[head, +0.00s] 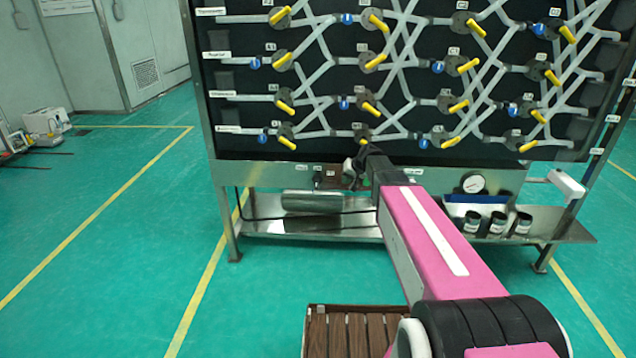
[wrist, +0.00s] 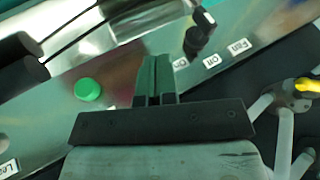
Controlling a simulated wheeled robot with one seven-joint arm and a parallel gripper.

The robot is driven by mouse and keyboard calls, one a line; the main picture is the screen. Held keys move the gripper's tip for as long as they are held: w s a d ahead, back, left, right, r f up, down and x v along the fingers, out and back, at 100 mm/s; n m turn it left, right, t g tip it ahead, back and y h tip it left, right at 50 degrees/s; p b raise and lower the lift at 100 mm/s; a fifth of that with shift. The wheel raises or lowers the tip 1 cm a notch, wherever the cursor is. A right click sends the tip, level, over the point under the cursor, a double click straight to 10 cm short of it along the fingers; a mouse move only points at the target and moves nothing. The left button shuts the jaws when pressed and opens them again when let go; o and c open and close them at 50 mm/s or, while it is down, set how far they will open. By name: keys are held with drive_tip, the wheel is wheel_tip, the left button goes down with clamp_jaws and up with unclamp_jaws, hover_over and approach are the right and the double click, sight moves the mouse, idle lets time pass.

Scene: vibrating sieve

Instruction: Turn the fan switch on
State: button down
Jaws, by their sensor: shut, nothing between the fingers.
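The fan switch (wrist: 198,36) is a black rotary knob on the metal panel strip. It shows in the upper part of the wrist view, beside small white labels reading "Fan" (wrist: 239,46) and "Off" (wrist: 211,61), with another label partly cut off by the view angle. In the head view my gripper (head: 355,172) is at the metal strip below the black pipe board. I cannot tell the knob's setting clearly.
A green button (wrist: 88,89) sits left of my fingers in the wrist view. The pipe board with yellow-handled valves (head: 369,62) rises above the strip.

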sight(317, 182)
drive_tip(key=shift+w+a+r, duration=0.25)
drive_tip(key=shift+w+a, duration=0.05)
drive_tip(key=shift+w, duration=0.4)
drive_tip(key=shift+w+a+f, duration=0.65)
drive_tip(key=shift+a+f, duration=0.7)
drive_tip(key=shift+a, duration=0.1)
drive_tip(key=shift+w+a+f, duration=0.7)
drive_tip(key=shift+a+f, duration=0.6)
drive_tip(key=shift+a, duration=0.1)
drive_tip(key=shift+w+a+f, duration=0.65)
drive_tip(key=shift+a+f, duration=0.7)
drive_tip(key=shift+a, duration=0.1)
